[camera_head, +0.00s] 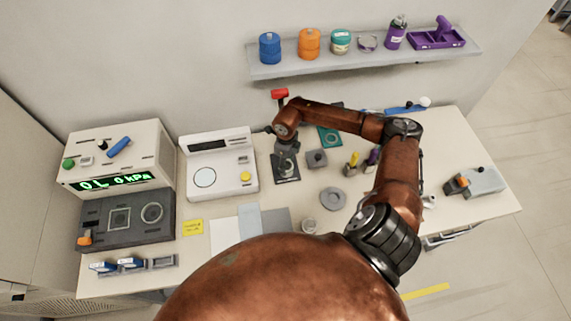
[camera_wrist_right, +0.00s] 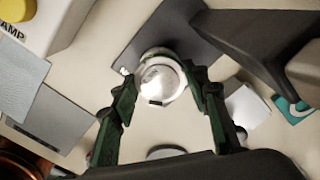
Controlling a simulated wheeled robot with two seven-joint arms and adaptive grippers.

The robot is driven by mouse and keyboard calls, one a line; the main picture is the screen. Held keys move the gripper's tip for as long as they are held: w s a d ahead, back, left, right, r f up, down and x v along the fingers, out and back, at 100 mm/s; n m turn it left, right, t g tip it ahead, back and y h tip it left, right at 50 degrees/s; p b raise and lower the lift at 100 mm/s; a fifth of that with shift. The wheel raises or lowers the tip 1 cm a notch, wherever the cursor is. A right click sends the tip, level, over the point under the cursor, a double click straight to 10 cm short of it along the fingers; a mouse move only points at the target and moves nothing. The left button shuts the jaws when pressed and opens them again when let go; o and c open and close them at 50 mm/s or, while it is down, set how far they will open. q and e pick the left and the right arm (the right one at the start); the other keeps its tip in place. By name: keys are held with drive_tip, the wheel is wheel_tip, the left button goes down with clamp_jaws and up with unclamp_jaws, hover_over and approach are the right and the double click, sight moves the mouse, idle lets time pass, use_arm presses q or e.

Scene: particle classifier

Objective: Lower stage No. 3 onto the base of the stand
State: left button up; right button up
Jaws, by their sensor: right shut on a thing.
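My right gripper (camera_head: 287,158) reaches over the stand from above. In the right wrist view its two dark fingers (camera_wrist_right: 161,98) are closed on the sides of a round, silvery-white stage (camera_wrist_right: 162,78) with a bright centre. The dark flat base of the stand (camera_head: 287,181) shows around and below the gripper; it also shows in the right wrist view (camera_wrist_right: 135,52), behind the stage. I cannot tell whether the stage touches the base or hangs just above it. The stage's number is not readable. My left gripper is not in view.
A white device with a yellow button (camera_head: 245,177) stands left of the stand. A small grey block (camera_head: 317,158) and a grey disc (camera_head: 333,198) lie close on the right. A teal plate (camera_head: 328,136) lies behind them. A shelf (camera_head: 375,60) holds containers above.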

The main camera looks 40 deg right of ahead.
drive_tip(key=shift+f+b, duration=0.4)
drive_tip(key=shift+f, duration=0.05)
idle(0.6)
drive_tip(key=o, duration=1.3)
drive_tip(key=shift+o, duration=0.2)
drive_tip(key=shift+w+r, duration=0.1)
drive_tip(key=shift+r, duration=3.65)
